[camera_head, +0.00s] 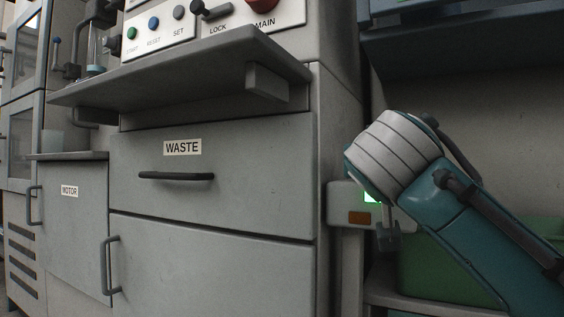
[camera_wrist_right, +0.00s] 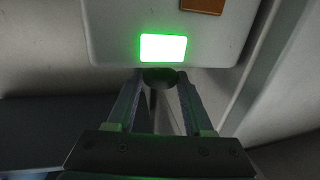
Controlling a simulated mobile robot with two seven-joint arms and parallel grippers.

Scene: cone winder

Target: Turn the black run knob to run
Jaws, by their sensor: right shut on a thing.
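In the right wrist view the dark round knob (camera_wrist_right: 159,77) sits at the edge of a pale box, beside a lit green lamp (camera_wrist_right: 163,47). My right gripper (camera_wrist_right: 158,88) is shut on this knob, one finger on each side. The knob's pointer and any run mark cannot be made out. In the head view the pale box (camera_head: 341,203) is on the right side of the machine, with its green light (camera_head: 370,197) partly covered by my right arm. The knob and the fingertips are not clearly visible there. My left gripper is not in view.
An orange-brown plate (camera_wrist_right: 202,5) is on the same box. A grey shelf (camera_head: 180,72) juts out below a control panel (camera_head: 220,27) with buttons and a LOCK lever. The WASTE drawer (camera_head: 240,165) is closed. A green bin (camera_head: 425,270) stands below my right arm.

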